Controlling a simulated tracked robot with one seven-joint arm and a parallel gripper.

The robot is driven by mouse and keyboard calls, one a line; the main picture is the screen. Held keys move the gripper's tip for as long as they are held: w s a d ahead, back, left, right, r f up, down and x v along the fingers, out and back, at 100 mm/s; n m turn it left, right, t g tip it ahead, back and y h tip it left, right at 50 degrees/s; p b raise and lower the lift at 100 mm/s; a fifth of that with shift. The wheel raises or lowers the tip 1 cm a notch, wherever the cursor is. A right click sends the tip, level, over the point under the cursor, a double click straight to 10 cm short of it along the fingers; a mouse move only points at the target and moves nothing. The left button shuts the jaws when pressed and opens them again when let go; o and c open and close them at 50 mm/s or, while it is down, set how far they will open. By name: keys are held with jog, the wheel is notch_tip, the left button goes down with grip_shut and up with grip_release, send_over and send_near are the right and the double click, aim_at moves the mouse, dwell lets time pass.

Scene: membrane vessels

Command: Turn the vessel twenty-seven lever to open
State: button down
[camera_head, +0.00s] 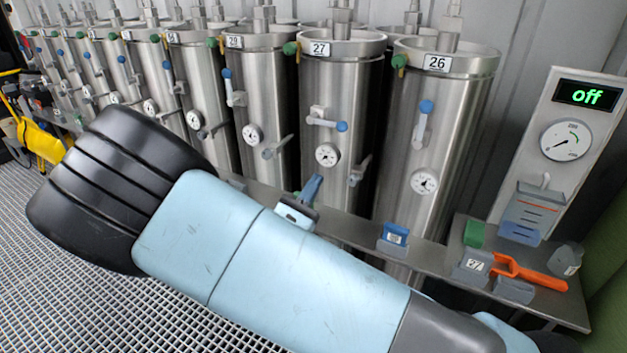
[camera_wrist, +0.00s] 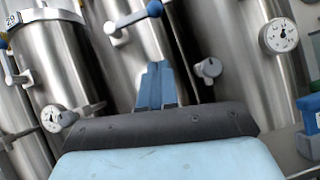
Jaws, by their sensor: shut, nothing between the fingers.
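Vessel twenty-seven (camera_head: 345,85) is a steel cylinder with a "27" plate, between vessels 28 and 26. Its lever (camera_head: 322,123) is pale grey with a blue knob and lies nearly level, the knob to the right. In the wrist view the lever (camera_wrist: 132,18) slants across the upper middle. My gripper (camera_head: 315,180) has blue fingers, which also show in the wrist view (camera_wrist: 155,66). They are shut and empty, below the lever and apart from it, in front of the vessel. The vessel's round gauge (camera_head: 327,155) is hidden behind my fingers in the wrist view.
A grey lower valve handle (camera_head: 360,171) sticks out at right. Vessel 26 (camera_head: 440,110) has an upright lever (camera_head: 422,122). The bench (camera_head: 350,222) carries a blue block (camera_head: 393,236) and an orange tool (camera_head: 530,273).

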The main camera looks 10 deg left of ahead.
aim_at(327, 123)
jog(key=w+d+r, duration=0.4)
jog(key=w+r, duration=0.2)
jog(key=r, duration=0.2)
